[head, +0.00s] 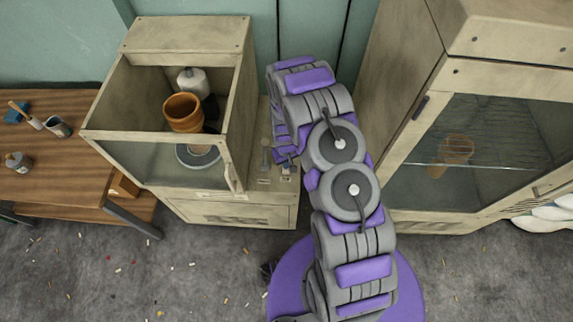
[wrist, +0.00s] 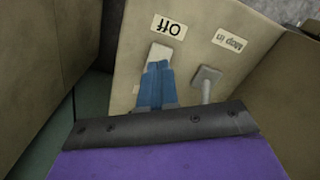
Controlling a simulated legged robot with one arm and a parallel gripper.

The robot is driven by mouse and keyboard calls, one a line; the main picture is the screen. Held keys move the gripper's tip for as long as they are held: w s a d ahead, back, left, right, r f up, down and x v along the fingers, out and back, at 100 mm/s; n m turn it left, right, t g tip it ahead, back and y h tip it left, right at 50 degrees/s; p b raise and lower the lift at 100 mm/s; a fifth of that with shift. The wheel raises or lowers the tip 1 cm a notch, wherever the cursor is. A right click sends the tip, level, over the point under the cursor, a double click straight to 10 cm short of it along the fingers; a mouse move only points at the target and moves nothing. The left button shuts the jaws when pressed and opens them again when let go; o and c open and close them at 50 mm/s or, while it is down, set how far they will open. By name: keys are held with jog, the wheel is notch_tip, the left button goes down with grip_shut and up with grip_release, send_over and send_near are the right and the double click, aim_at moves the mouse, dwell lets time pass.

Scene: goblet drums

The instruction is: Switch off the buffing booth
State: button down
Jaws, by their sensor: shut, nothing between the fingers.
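The buffing booth (head: 165,165) is a beige cabinet with a glass front at the left in the head view. An orange goblet drum (head: 183,112) is inside it. A beige control panel (wrist: 225,75) fills the middle of the wrist view. It carries an upside-down "Off" label (wrist: 167,27) above a pale switch plate (wrist: 160,51). My gripper (wrist: 158,66) is shut and empty, its blue fingers over the lower part of this plate. They hide whatever is under them, and I cannot tell whether they touch it. In the head view my gripper (head: 288,157) is beside the booth's right side.
A grey lever (wrist: 206,84) stands right of my fingers, under a second upside-down label (wrist: 230,39). A wooden table (head: 60,165) with small jars is at the left. A glass-fronted cabinet (head: 400,140) holding another drum (head: 455,150) stands at the right. Debris-scattered floor (head: 170,270) lies in front.

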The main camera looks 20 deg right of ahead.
jog(key=shift+r+p, duration=0.6)
jog(key=shift+r, duration=1.4)
jog(key=s+r, duration=0.4)
jog(key=r, duration=0.6)
jog(key=s+r+m, duration=0.1)
jog(key=s+r, duration=0.2)
jog(key=r, duration=0.7)
jog(key=s+r, duration=0.4)
jog(key=r, duration=0.6)
jog(key=s+r, duration=0.4)
jog(key=s, duration=0.3)
jog(key=s+r+m+g, duration=0.1)
jog(key=s+r, duration=0.3)
jog(key=s, duration=0.4)
jog(key=s+r, duration=0.4)
jog(key=s, duration=0.4)
jog(key=shift+r+g, duration=0.35)
jog(key=shift+g, duration=0.05)
